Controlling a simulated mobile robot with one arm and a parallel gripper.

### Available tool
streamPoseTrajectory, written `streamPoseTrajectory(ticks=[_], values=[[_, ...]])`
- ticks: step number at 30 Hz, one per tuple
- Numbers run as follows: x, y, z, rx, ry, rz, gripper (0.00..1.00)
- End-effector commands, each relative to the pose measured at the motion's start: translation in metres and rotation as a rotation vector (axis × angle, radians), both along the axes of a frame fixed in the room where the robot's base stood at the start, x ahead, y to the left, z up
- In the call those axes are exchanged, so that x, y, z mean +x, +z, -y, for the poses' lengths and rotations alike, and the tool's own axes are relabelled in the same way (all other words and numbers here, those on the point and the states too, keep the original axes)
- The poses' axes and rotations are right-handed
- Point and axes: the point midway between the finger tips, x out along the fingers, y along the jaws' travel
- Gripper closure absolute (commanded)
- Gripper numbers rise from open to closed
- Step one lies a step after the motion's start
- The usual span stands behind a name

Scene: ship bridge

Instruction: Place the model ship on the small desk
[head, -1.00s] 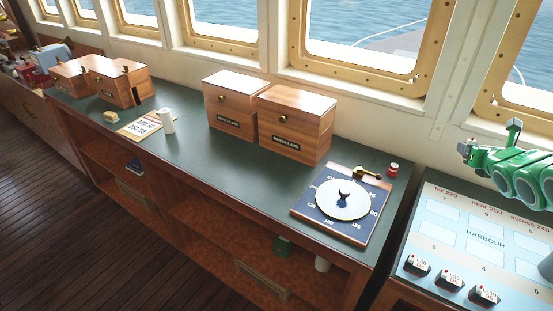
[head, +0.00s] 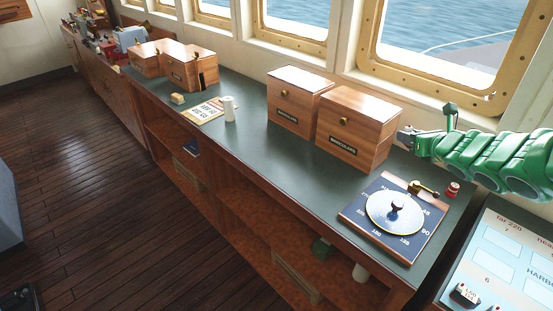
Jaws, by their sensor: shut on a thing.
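My gripper (head: 405,138) is at the end of my green arm at the right, beside the right wooden box and above the long green-topped counter (head: 255,150). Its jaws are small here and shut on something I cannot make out. I cannot pick out a model ship for certain. Small dark blocks with white labels (head: 465,293) stand on the harbour chart (head: 505,255) at the lower right. No small desk shows clearly; a grey-blue block (head: 8,215) is cut off at the left edge.
A white cylinder (head: 229,108) and more boxes (head: 185,68) are farther left. The wooden floor (head: 90,180) at left is mostly clear.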

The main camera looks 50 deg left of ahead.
Motion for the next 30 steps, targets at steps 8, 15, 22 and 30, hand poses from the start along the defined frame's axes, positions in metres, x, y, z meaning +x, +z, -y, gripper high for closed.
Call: streamPoseTrajectory(ticks=[8, 15, 22, 30], values=[[-0.047, -0.01, -0.083, -0.002, 0.167, -0.002, 0.94], [-0.092, -0.017, -0.144, -0.001, 0.297, -0.002, 0.94], [-0.137, -0.026, -0.196, 0.0, 0.416, 0.001, 0.94], [-0.195, -0.041, -0.248, -0.002, 0.547, -0.003, 0.94]])
